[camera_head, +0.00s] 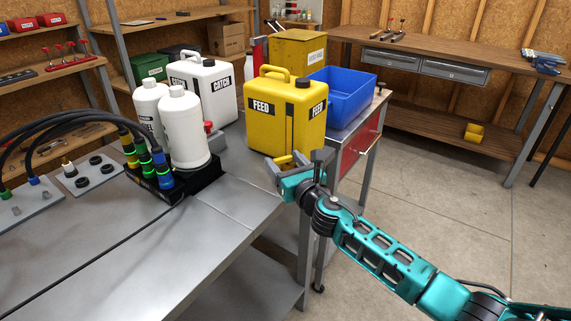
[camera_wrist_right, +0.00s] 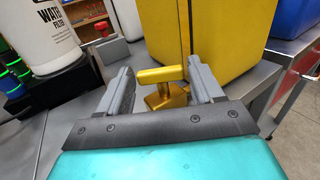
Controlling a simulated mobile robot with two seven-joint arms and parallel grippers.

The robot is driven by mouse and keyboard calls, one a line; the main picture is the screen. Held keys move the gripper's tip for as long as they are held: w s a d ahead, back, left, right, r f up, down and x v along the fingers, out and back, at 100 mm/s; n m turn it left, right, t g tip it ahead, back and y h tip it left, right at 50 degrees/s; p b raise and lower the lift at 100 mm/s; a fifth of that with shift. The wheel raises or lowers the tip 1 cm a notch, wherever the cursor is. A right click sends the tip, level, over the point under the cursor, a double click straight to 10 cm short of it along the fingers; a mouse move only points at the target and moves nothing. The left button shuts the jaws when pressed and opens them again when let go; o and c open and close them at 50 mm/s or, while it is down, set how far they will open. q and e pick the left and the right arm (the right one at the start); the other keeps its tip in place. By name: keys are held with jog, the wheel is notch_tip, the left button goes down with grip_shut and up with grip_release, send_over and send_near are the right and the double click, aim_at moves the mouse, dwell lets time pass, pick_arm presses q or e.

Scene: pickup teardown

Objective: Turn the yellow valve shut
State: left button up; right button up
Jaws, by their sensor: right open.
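The yellow valve (camera_wrist_right: 164,90) shows in the right wrist view as a T-shaped handle at the lower front of the yellow FEED container (camera_head: 285,115). My right gripper (camera_wrist_right: 160,80) is open, with one finger on each side of the valve handle. I cannot tell whether either finger touches it. In the head view my right gripper (camera_head: 298,168) is at the base of the FEED container, and the valve (camera_head: 286,159) is partly hidden by it. My left gripper is not in view.
White bottles (camera_head: 184,128) stand in a black holder (camera_head: 180,185) beside coloured hose couplings. A white CATCH container (camera_head: 203,92) stands behind them. A blue bin (camera_head: 342,97) sits right of the FEED container. The front of the metal bench (camera_head: 150,245) is clear.

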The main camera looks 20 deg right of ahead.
jog(key=c, duration=0.8)
jog(key=shift+o, duration=0.2)
